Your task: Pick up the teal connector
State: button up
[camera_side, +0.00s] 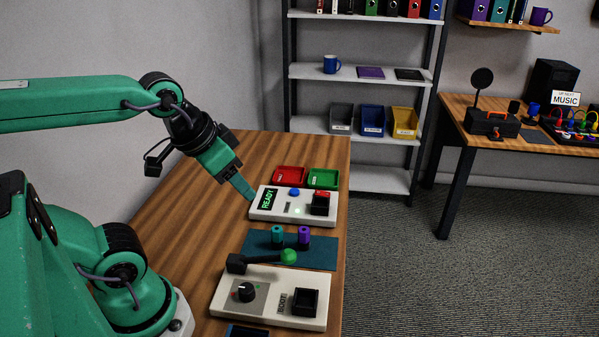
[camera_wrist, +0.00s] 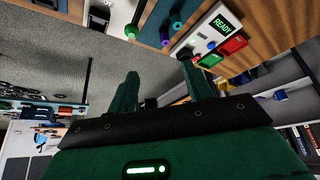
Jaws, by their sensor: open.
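The teal connector (camera_side: 277,234) stands upright on a dark teal mat (camera_side: 262,243) on the wooden table, to the left of a purple connector (camera_side: 304,236). In the wrist view the teal connector (camera_wrist: 176,17) shows near the top, beyond my fingers, with the purple connector (camera_wrist: 165,37) just below it. My gripper (camera_side: 249,196) hangs tilted down by the left end of the white READY box, behind the connector and above the table. In the wrist view my gripper (camera_wrist: 160,82) has its fingers wide apart, with nothing between them.
The white READY box (camera_side: 292,205) stands behind the mat, with red (camera_side: 289,176) and green (camera_side: 323,179) trays behind it. A black lever with a green knob (camera_side: 288,256) and a white knob box (camera_side: 262,310) are in front. The table's right edge is close by.

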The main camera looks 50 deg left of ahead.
jog(key=w+a+f+m+g, duration=0.2)
jog(key=w+f+m+g, duration=0.1)
jog(key=w+f, duration=0.35)
jog(key=m+g, duration=0.2)
jog(key=m, duration=0.1)
send_over(277, 228)
notch_tip(277, 228, down, 9)
jog(key=shift+r, duration=0.1)
jog(key=shift+f+g, duration=0.3)
jog(key=shift+f, duration=1.55)
jog(key=shift+s+f, duration=0.1)
jog(key=shift+f, duration=2.45)
jog(key=shift+c, duration=0.2)
jog(key=c, duration=1)
